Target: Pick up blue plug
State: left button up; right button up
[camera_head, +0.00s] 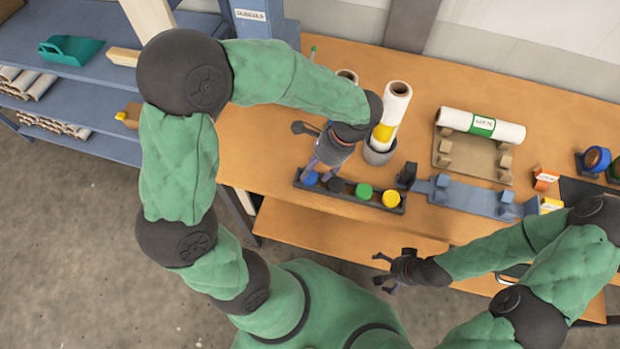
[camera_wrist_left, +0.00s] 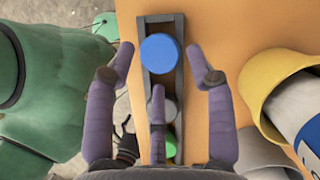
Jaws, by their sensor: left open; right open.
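The blue plug (camera_head: 311,178) sits at the left end of a dark narrow tray (camera_head: 346,200) on the orange table. My left gripper (camera_head: 322,168) is just above that end of the tray and partly covers it. In the left wrist view the round blue plug (camera_wrist_left: 159,54) shows whole, between and a little beyond the purple fingertips. The left fingers are spread and hold nothing; I cannot tell whether any touches the plug. My right gripper (camera_head: 387,274) is open and empty, in front of the table's edge.
A green plug (camera_head: 364,191) and a yellow plug (camera_head: 391,198) share the tray. Behind it, a white roll (camera_head: 394,105) stands in a grey cup (camera_head: 379,152). A blue-grey bracket (camera_head: 470,196) lies to the right. A labelled roll (camera_head: 482,125) rests on a stand.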

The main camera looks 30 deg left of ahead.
pick_arm(q)
jog(key=x, duration=0.2)
jog(key=shift+s+a+f+b, duration=0.1)
jog(key=shift+a+f+b, duration=0.1)
jog(key=shift+f+b, duration=0.15)
jog(key=c, duration=0.6)
jog(key=shift+r, duration=0.1)
jog(key=shift+r+p, duration=0.45)
jog(key=shift+r, duration=0.3)
jog(key=s+d+r+p, duration=0.1)
jog(key=s+d+r, duration=0.2)
jog(key=s+d+r+p, duration=0.2)
jog(key=s+d+r, duration=0.1)
jog(key=r, duration=0.1)
jog(key=s+d+r+p, duration=0.2)
jog(key=s+d+r, duration=0.1)
jog(key=s+r, duration=0.1)
jog(key=shift+s+d+r, duration=0.1)
jog(key=shift+d+r, duration=0.1)
jog(key=shift+d, duration=0.2)
